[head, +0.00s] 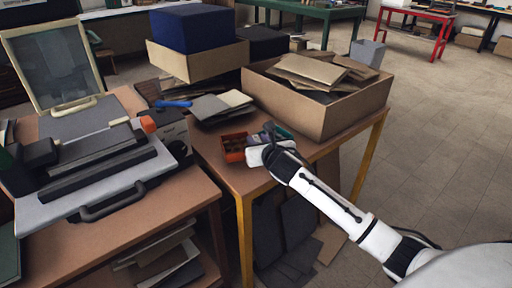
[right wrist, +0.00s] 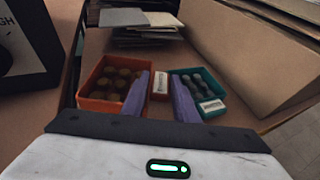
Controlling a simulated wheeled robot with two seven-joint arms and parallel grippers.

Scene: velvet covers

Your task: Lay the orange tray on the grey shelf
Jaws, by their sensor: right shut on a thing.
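The orange tray (head: 233,156) sits at the front part of the brown table and holds several brown round things. In the right wrist view the orange tray (right wrist: 87,103) is just left of the fingers. My right gripper (head: 262,146) is at the tray's right side. In the right wrist view its purple fingers (right wrist: 160,95) stand on either side of a small red block with a white label, which appears to be part of the tray; the gripper is shut on it. I cannot make out a grey shelf. My left gripper is not in view.
A teal tray (right wrist: 215,88) with grey pieces and a white label stands close to the right finger. A large cardboard box (head: 330,112) is behind and right. Flat grey covers (head: 212,108) lie behind. A dark-and-grey machine (head: 105,165) fills the left bench.

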